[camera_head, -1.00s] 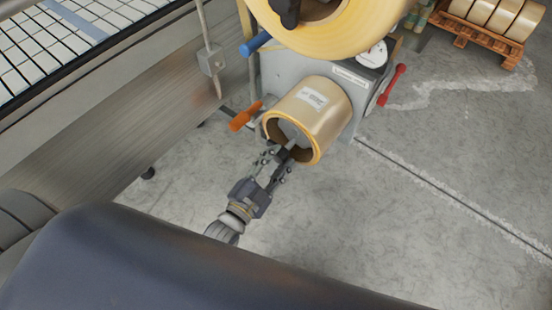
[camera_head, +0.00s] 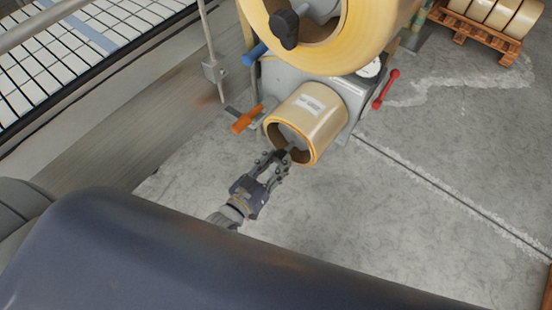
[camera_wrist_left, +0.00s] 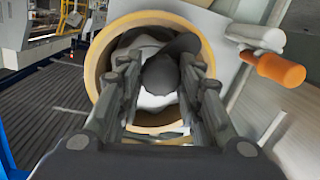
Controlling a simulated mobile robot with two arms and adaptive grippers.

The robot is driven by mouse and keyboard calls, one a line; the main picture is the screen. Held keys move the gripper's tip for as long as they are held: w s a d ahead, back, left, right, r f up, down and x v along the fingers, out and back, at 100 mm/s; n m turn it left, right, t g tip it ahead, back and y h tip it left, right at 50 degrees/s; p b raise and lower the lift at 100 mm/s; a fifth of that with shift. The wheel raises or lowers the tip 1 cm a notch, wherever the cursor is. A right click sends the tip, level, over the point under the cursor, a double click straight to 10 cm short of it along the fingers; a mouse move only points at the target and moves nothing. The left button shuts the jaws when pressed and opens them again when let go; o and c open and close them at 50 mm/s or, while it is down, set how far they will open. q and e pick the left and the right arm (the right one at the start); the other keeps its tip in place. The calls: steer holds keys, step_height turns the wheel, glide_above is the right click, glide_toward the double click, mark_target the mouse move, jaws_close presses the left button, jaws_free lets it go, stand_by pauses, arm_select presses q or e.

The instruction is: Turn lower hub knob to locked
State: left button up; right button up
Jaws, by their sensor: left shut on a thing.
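The lower roll of tape (camera_head: 322,118) sits on the lower hub of the grey machine (camera_head: 290,84); its tan core ring also shows in the left wrist view (camera_wrist_left: 97,62). The dark lower hub knob (camera_wrist_left: 160,76) stands in front of the pale hub inside this ring. My left gripper (camera_head: 277,157) is in front of the roll's open end, with its fingers on both sides of the knob, shut on it. In the left wrist view the fingers (camera_wrist_left: 160,80) partly cover the knob, and I cannot read its turn. My right gripper is not in view.
A larger upper roll (camera_head: 352,45) with a dark knob (camera_head: 285,28) hangs above. An orange handle (camera_head: 247,118), a blue handle (camera_head: 256,42) and a red lever (camera_head: 386,89) stick out nearby.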

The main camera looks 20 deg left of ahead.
arm_select(q)
steer(key=n, duration=0.3)
steer(key=n+h, duration=0.1)
steer(key=n, duration=0.1)
steer(key=shift+a+n+g, duration=0.1)
steer(key=shift+n+g, duration=0.2)
steer(key=shift+n, duration=0.1)
stand_by(0.4)
steer(key=o, duration=1.1)
steer(key=shift+c, duration=0.2)
steer(key=v, duration=1.2)
steer(key=shift+f, duration=0.1)
